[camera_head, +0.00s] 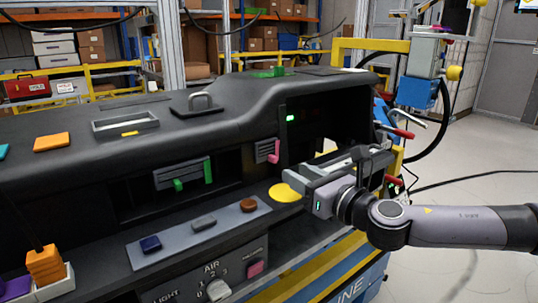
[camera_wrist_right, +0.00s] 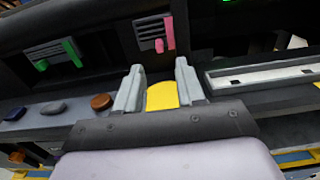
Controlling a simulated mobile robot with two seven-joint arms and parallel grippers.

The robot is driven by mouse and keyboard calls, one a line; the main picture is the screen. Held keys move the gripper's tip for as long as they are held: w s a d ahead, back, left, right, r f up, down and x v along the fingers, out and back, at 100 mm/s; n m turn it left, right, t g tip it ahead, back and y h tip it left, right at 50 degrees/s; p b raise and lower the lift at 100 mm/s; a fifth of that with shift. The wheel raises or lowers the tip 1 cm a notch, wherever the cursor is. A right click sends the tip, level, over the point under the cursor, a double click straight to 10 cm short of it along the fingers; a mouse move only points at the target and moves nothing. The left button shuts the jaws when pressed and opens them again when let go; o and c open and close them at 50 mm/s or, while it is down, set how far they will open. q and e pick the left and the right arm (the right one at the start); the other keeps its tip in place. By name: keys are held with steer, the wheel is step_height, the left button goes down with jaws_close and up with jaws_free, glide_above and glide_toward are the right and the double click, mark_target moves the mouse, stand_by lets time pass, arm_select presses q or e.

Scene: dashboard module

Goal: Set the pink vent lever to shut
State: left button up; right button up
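The pink vent lever (camera_head: 273,157) stands at the right side of a small slatted vent (camera_head: 263,150) in the dashboard front. In the right wrist view the pink lever (camera_wrist_right: 169,32) is upright at the vent's right edge, with a smaller pink piece beside it on the slats. My right gripper (camera_wrist_right: 158,78) is open and empty, its fingers pointing toward the dashboard. It is below the vent and apart from the lever, with a yellow round pad (camera_wrist_right: 161,95) seen between its fingers. My left gripper is not in view.
A wider vent with green levers (camera_head: 180,174) is to the left. Below is a ledge with blue, grey and brown buttons (camera_head: 204,223). A panel with a pink switch (camera_head: 255,268) and a grey knob (camera_head: 218,290) is lower. An open compartment (camera_head: 325,120) lies right of the vent.

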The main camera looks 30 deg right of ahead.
mark_target(276, 160)
steer(key=shift+w+r, duration=0.2)
steer(key=shift+r, duration=0.05)
steer(key=shift+w+p, duration=0.55)
steer(key=shift+w, duration=0.05)
steer(key=shift+w+a+f+p, duration=0.15)
steer(key=shift+w+p, duration=0.2)
steer(key=shift+w, duration=0.95)
steer(key=shift+w+a+p, duration=0.15)
steer(key=shift+w+p, duration=0.2)
steer(key=shift+w, duration=0.95)
